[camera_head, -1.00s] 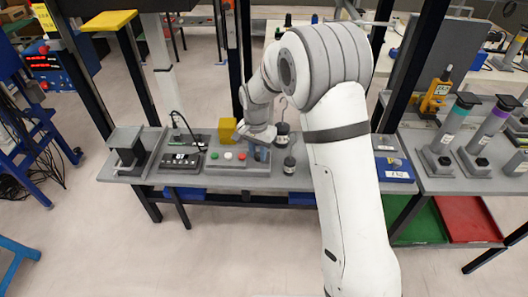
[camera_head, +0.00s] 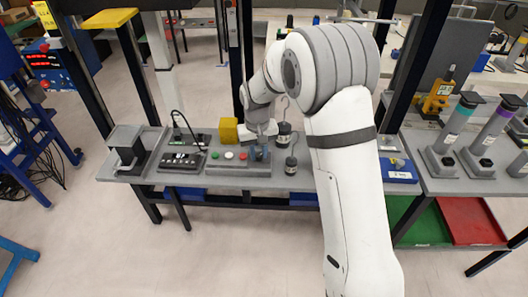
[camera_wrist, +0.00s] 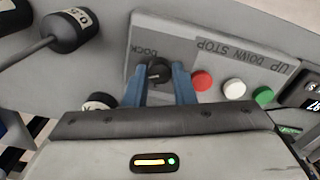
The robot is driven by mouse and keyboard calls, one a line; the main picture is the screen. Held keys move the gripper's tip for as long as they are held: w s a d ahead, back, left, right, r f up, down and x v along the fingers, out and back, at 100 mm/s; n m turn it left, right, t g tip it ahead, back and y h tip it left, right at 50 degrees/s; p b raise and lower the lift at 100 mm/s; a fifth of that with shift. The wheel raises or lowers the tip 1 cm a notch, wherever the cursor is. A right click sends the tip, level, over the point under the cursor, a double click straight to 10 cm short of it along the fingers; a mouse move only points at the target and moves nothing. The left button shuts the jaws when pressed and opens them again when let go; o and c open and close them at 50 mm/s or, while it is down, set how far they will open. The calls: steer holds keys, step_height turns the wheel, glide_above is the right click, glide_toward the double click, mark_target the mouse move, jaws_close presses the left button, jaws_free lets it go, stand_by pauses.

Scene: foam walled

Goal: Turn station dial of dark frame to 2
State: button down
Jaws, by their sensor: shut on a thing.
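The control panel (camera_wrist: 210,45) is a grey plate printed UP, DOWN, STOP and DOCK, upside down in the wrist view. Its black dial knob (camera_wrist: 158,70) is beside the DOCK label. My gripper (camera_wrist: 159,84) has its two blue fingers on either side of this knob and is shut on it. I cannot read the dial's numbers or pointer setting.
Red (camera_wrist: 202,80), white (camera_wrist: 235,88) and green (camera_wrist: 264,96) buttons sit beside the dial. Black weights (camera_head: 284,134) with hooks stand just right of the gripper. A yellow block (camera_head: 228,130) is behind the panel. Dark uprights (camera_head: 234,75) rise behind the bench.

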mark_target(258, 155)
steer(key=shift+s+f, duration=0.2)
stand_by(0.4)
steer(key=c, duration=1.2)
jaws_free()
steer(key=shift+r, duration=0.1)
steer(key=shift+w, duration=0.1)
steer(key=shift+r, duration=0.15)
step_height(258, 155, up, 8)
steer(key=shift+a+f, duration=0.1)
steer(key=shift+f, duration=0.1)
steer(key=shift+f, duration=0.1)
